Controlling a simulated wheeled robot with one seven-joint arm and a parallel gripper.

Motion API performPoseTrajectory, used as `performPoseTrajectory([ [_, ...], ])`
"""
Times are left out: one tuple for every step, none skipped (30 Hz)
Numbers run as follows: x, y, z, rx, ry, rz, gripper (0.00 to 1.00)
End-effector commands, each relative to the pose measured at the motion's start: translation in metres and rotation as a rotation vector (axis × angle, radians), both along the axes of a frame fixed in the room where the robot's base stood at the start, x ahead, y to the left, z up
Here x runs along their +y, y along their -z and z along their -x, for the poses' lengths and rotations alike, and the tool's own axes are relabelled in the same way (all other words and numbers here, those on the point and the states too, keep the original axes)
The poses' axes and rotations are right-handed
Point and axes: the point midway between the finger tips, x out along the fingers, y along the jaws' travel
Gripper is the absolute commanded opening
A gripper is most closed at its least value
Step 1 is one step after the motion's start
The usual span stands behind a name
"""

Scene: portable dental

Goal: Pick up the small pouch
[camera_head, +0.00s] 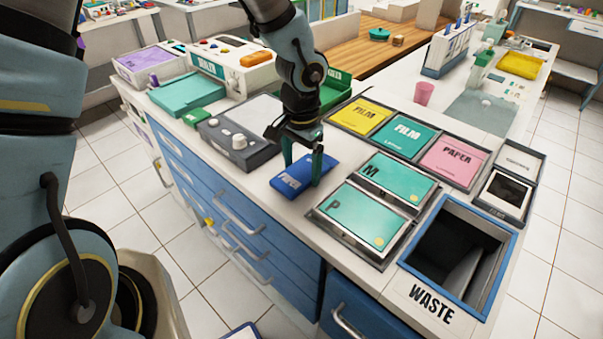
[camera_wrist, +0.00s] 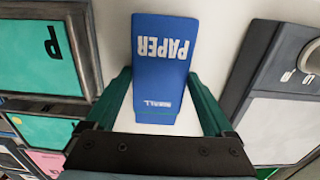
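The small pouch (camera_head: 305,175) is a blue flat packet lying on the white counter. In the wrist view the pouch (camera_wrist: 161,58) reads "PAPER" and, in smaller letters, "SMALL", upside down. My gripper (camera_head: 303,172) is directly over the pouch, pointing down, with its green fingers apart. In the wrist view my gripper (camera_wrist: 159,76) is open, with one finger on each side of the pouch's near part. A gap shows between each finger and the pouch. I cannot tell how high the fingertips are above the counter.
A grey device with knobs (camera_head: 238,140) stands just left of the pouch. Lidded bins marked M (camera_head: 395,182) and P (camera_head: 365,218) are close on its right. An open waste bin (camera_head: 490,213) is farther right. The counter's front edge is near.

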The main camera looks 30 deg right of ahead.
Motion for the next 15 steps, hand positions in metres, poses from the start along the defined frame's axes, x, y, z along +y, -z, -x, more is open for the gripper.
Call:
performPoseTrajectory([
  [0.0000, -0.0001, 0.0000, 0.000, 0.000, 0.000, 0.72],
  [-0.0001, -0.0002, 0.0000, 0.000, 0.000, 0.000, 0.69],
  [-0.0001, -0.0002, 0.0000, 0.000, 0.000, 0.000, 0.64],
  [-0.0001, -0.0002, 0.0000, 0.000, 0.000, 0.000, 0.61],
  [-0.0001, -0.0002, 0.0000, 0.000, 0.000, 0.000, 0.57],
  [-0.0001, -0.0002, 0.0000, 0.000, 0.000, 0.000, 0.53],
  [-0.0001, -0.0002, 0.0000, 0.000, 0.000, 0.000, 0.49],
  [-0.0001, -0.0002, 0.0000, 0.000, 0.000, 0.000, 0.46],
  [-0.0001, -0.0003, 0.0000, 0.000, 0.000, 0.000, 0.41],
  [-0.0001, -0.0003, 0.0000, 0.000, 0.000, 0.000, 0.38],
  [-0.0001, -0.0003, -0.0001, 0.000, 0.000, 0.000, 0.35],
  [-0.0001, -0.0003, 0.0000, 0.000, 0.000, 0.000, 0.30],
  [-0.0002, -0.0004, -0.0001, 0.000, 0.000, 0.000, 0.29],
  [-0.0002, -0.0004, -0.0001, 0.000, 0.000, 0.000, 0.29],
  [-0.0002, -0.0004, -0.0001, 0.000, 0.000, 0.000, 0.29],
])
